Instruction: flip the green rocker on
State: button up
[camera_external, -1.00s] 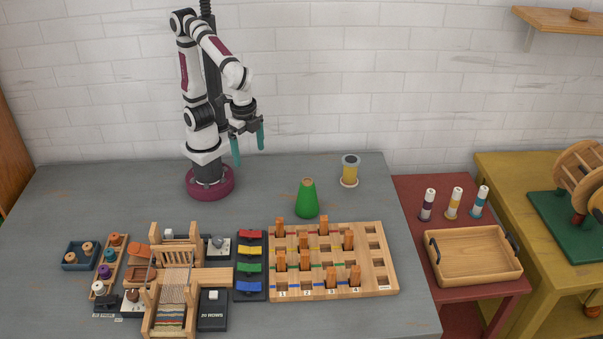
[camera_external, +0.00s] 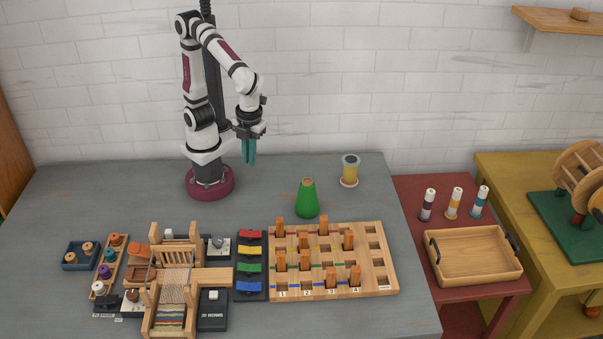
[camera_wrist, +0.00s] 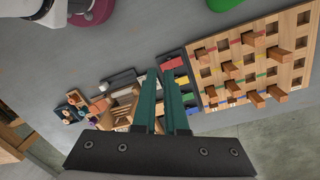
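The green rocker (camera_external: 250,268) sits on a dark panel (camera_external: 238,294), between the yellow rocker (camera_external: 250,251) and the blue rocker (camera_external: 250,286). The red rocker (camera_external: 250,235) is at the far end. I cannot tell which way the green rocker is tilted. In the wrist view the green rocker (camera_wrist: 187,97) shows just right of the teal fingers. My gripper (camera_external: 249,161) is high above the table, behind the panel, pointing down.
A wooden peg board (camera_external: 390,283) with several orange pegs stands right of the panel. A small loom (camera_external: 173,252) stands to its left. A green cone (camera_external: 307,200) and a yellow spool (camera_external: 349,172) stand behind the board. The table between my base and the panel is clear.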

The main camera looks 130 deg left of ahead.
aim_at(242, 266)
jog(key=w+d+f+m, duration=0.1)
jog(key=w+d+m, duration=0.1)
jog(key=w, duration=0.1)
jog(key=w+d+f+m, duration=0.1)
jog(key=w+d+m, duration=0.1)
jog(key=w, duration=0.1)
jog(key=w+d+f+m+h, duration=0.1)
jog(key=w+d+m, duration=0.1)
jog(key=w+m, duration=0.1)
jog(key=shift+w+d+g, duration=0.25)
jog(key=shift+d+g, duration=0.1)
jog(key=shift+g, duration=0.05)
grip_shut()
jog(key=w+d+f+m+h, duration=0.1)
jog(key=w+d+f+m, duration=0.3)
jog(key=w+d+m, duration=0.1)
jog(key=shift+w+d+f+g, duration=0.2)
jog(key=shift+w+d+g, duration=0.05)
jog(key=shift+d+g, duration=0.05)
jog(key=x, duration=1.4)
jog(key=shift+d, duration=0.2)
